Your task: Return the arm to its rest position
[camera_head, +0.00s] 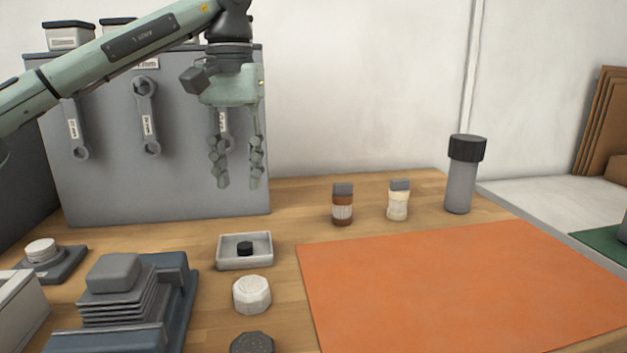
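My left arm comes in from the upper left. Its gripper (237,186) points down in front of the grey tool panel, above the wooden table. Its two fingers are apart and nothing shows between them, so it is open and empty. One wrench on the panel is partly hidden behind the gripper. My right gripper is not in view.
The grey panel (110,185) with hanging wrenches stands at the back left. Below the gripper are a small tray (245,263) with a black piece and a white knob (251,294). Two small bottles and a grey cylinder (461,185) stand behind the orange mat (450,285), which is bare.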

